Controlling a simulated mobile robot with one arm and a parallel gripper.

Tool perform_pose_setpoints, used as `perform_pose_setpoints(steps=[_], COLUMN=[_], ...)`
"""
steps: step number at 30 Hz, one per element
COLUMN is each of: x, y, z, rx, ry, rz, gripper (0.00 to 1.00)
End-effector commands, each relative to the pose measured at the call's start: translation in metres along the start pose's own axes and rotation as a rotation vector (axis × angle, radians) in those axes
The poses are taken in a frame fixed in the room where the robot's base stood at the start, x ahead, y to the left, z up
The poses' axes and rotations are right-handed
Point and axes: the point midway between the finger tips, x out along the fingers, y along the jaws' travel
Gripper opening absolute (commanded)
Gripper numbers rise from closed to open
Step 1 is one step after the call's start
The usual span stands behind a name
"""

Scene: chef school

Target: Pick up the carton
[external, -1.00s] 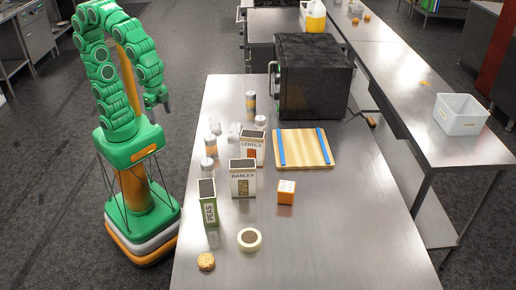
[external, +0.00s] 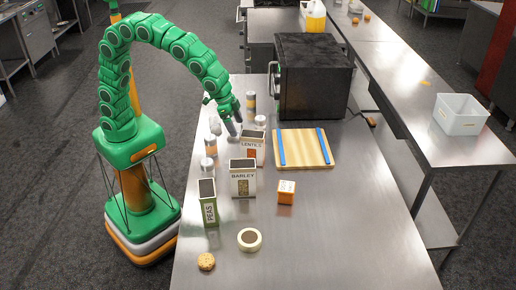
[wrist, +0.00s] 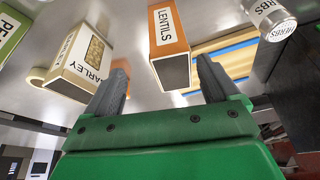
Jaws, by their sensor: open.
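The LENTILS carton (external: 252,152), white with an orange side, stands upright on the steel table. The white BARLEY carton (external: 243,182) and the green-and-white PEAS carton (external: 208,212) stand nearer the camera. My gripper (external: 237,128) is at the left rear of the LENTILS carton, close to its top. In the wrist view my gripper (wrist: 160,82) is open, and the LENTILS carton (wrist: 168,40) appears in the gap beyond the fingertips. The BARLEY carton (wrist: 82,55) is left of the left finger. No carton is held.
Small jars, including one with an orange band (external: 210,145), stand along the table's left side. A black oven (external: 315,80) stands behind.

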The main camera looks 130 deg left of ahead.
Motion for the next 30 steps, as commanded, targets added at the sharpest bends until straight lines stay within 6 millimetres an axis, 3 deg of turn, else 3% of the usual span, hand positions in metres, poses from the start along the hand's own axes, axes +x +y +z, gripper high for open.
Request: perform_pose_setpoints(steps=[3,9,25,30], x=[0.018,0.029,0.064,0.084], y=[-0.008,-0.015,-0.015,-0.015], z=[-0.021,-0.041,-0.042,-0.037], rx=[-0.026,-0.048,-0.05,-0.05], ry=[0.021,0.048,0.05,0.047], rz=[-0.005,-0.006,-0.006,-0.007], gripper=[0.88,0.88,0.88,0.88])
